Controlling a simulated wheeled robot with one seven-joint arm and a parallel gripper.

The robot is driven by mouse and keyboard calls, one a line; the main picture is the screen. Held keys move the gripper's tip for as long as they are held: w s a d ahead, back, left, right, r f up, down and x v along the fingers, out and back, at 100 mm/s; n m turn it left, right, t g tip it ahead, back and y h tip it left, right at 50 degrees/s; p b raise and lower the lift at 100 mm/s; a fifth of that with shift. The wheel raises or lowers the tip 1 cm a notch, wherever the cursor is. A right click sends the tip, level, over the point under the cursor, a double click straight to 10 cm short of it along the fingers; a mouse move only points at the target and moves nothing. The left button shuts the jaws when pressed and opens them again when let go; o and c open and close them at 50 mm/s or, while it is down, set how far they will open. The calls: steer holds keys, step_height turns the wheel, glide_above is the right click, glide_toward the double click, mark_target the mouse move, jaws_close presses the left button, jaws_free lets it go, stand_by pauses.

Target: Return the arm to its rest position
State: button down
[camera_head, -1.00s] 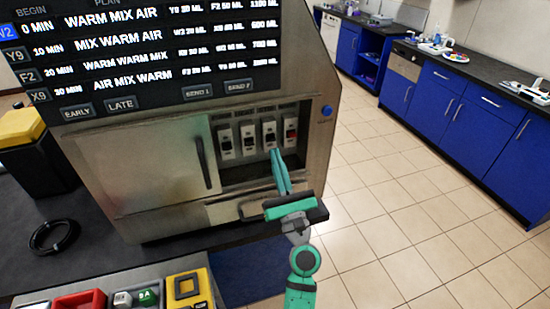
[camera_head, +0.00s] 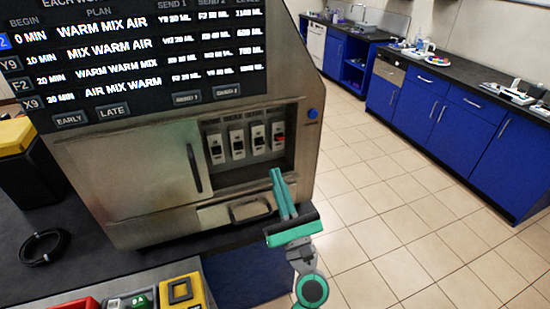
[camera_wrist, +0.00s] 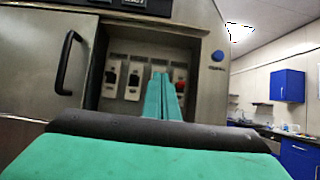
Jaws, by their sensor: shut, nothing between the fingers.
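My gripper (camera_head: 282,192) is teal and shut, with nothing between its fingers. In the head view it stands in front of the right part of the steel machine (camera_head: 130,180), just below and in front of the open bay. In the wrist view the fingers (camera_wrist: 163,98) point at the bay and cover part of a switch module. The bay holds several white switch modules (camera_head: 237,141), one with a red part (camera_head: 279,136) at the right. A gap between the fingertips and the modules seems to show, but its depth is hard to tell.
The machine has a screen (camera_head: 130,60), a door with a dark handle (camera_head: 194,168), a drawer handle (camera_head: 250,208) and a blue button (camera_head: 312,113). A black cable ring (camera_head: 43,247) and a yellow-topped bin (camera_head: 20,150) are at left. Open tiled floor (camera_head: 390,200) lies right, before blue cabinets (camera_head: 440,120).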

steer(key=s+a+f+m+g+h, duration=0.1)
steer(key=s+a+f+m+h, duration=0.1)
steer(key=s+f+m, duration=0.7)
steer(key=s+a+f+m+h, duration=0.1)
steer(key=s+f+m+h, duration=0.2)
steer(key=s+f+m, duration=0.55)
steer(key=s+f+m+g+h, duration=0.1)
steer(key=s+f+m+g, duration=0.2)
steer(key=s+m, duration=0.8)
steer(key=s+f+m+g+h, duration=0.1)
steer(key=s+f+m+g, duration=0.3)
steer(key=s+m, duration=0.7)
step_height(320, 180, down, 2)
steer(key=shift+s+f+h, duration=0.2)
steer(key=shift+s+h, duration=0.1)
steer(key=shift+s, duration=0.15)
